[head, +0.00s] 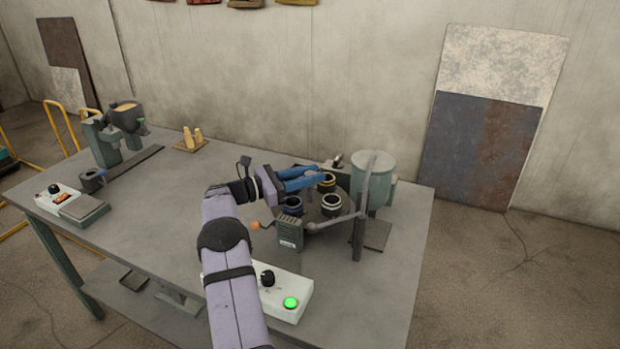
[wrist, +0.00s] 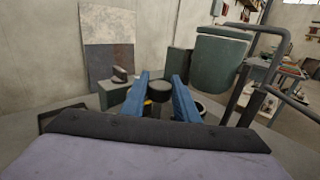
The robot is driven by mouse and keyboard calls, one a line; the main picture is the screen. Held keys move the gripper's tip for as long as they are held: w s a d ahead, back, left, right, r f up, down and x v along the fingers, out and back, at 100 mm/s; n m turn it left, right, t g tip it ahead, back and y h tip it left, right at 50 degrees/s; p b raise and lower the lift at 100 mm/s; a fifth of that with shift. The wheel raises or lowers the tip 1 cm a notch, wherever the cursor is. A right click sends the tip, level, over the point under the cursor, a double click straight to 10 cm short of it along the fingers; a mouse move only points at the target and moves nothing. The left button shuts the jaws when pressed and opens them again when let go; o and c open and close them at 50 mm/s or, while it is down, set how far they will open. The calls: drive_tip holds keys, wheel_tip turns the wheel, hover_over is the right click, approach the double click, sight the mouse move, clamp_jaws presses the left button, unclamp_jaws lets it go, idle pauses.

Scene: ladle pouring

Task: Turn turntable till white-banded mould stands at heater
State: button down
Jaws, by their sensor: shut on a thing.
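The round dark turntable (head: 311,205) stands on the right of the bench and carries moulds. The white-banded mould (head: 331,203) is at its front right, the yellow-banded mould (head: 327,181) behind it, and a blue-banded mould (head: 292,208) at the left. My gripper (head: 320,174) reaches over the turntable from the left. In the wrist view its blue fingers are shut on a dark round knob (wrist: 160,88). A vented green box (head: 289,233) at the front edge and a green cylinder (head: 372,180) at the right stand beside the turntable. I cannot tell which is the heater.
A grey pipe frame (head: 357,238) stands close at the turntable's right. A control box with a lit green button (head: 291,302) is in front. A ladle stand (head: 106,145) and small yellow pieces (head: 192,138) are farther left. The middle of the bench is mostly clear.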

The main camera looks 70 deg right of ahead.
drive_tip(key=shift+r+m+g+y+b, duration=0.25)
drive_tip(key=shift+m+g+y+b, duration=0.15)
drive_tip(key=shift+m+g+y, duration=0.35)
drive_tip(key=c, duration=1.4)
unclamp_jaws()
drive_tip(key=shift+f, duration=0.1)
drive_tip(key=shift+w+f, duration=0.1)
drive_tip(key=b+v, duration=0.1)
drive_tip(key=v, duration=0.4)
drive_tip(key=shift+a, duration=0.1)
drive_tip(key=shift+v, duration=1)
